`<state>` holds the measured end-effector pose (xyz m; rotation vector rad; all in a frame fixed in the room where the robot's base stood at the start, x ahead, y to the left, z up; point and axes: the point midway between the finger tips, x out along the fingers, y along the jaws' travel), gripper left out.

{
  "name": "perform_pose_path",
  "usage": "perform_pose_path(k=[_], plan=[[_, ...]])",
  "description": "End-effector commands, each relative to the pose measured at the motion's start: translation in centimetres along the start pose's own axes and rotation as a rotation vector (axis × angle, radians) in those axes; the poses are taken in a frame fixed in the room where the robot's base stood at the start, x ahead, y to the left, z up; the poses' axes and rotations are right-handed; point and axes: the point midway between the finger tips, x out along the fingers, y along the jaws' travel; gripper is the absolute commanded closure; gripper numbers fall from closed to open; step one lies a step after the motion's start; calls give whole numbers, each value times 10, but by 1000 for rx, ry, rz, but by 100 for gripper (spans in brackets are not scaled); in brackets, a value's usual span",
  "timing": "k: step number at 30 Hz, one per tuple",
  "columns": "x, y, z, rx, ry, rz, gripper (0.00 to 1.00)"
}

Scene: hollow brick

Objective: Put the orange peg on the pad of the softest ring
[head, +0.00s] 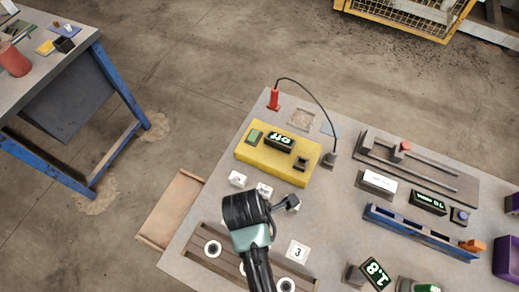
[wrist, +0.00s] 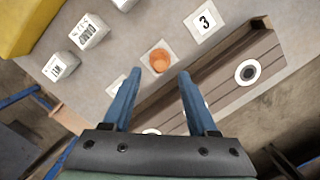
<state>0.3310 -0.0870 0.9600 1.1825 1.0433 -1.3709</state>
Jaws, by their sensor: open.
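The orange peg (wrist: 159,62) stands on a white pad (wrist: 160,44) in the wrist view; my arm hides it in the head view. My gripper (wrist: 160,75) is open, its two blue fingers pointing toward the peg, one to either side, with nothing held. A pad marked 3 (wrist: 204,20) lies beside the peg's pad and also shows in the head view (head: 298,252). Another pad (wrist: 117,87) is partly hidden by the left finger. A brown wooden tray (wrist: 215,80) holds white rings with dark centres, one at its right (wrist: 248,72); others are partly hidden. Their softness cannot be seen.
White blocks with printed labels (wrist: 89,30) stand left of the pads. A yellow box (head: 250,157) with a small display is behind them. A rail device (head: 420,170), a blue channel (head: 415,232) and a lit display (head: 375,273) occupy the table's right side.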

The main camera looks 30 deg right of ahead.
Motion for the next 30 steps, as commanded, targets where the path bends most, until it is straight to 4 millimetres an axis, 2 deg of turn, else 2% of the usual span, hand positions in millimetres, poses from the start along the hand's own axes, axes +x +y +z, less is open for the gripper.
perform_pose_path(k=[3, 9, 13, 22, 23, 26, 29, 30], plan=[[-28, 2, 0, 0, -1, 6, 41], [-58, 1, 0, 0, 0, 2, 41], [-67, 0, 0, 0, 0, 1, 41], [-71, 4, 0, 10, -1, 16, 41], [-74, 10, 0, 23, -1, 35, 41], [-97, 47, 2, 114, 5, 182, 41], [-150, 109, 3, 283, 57, 445, 41], [-180, 135, 2, 361, 101, 570, 41]])
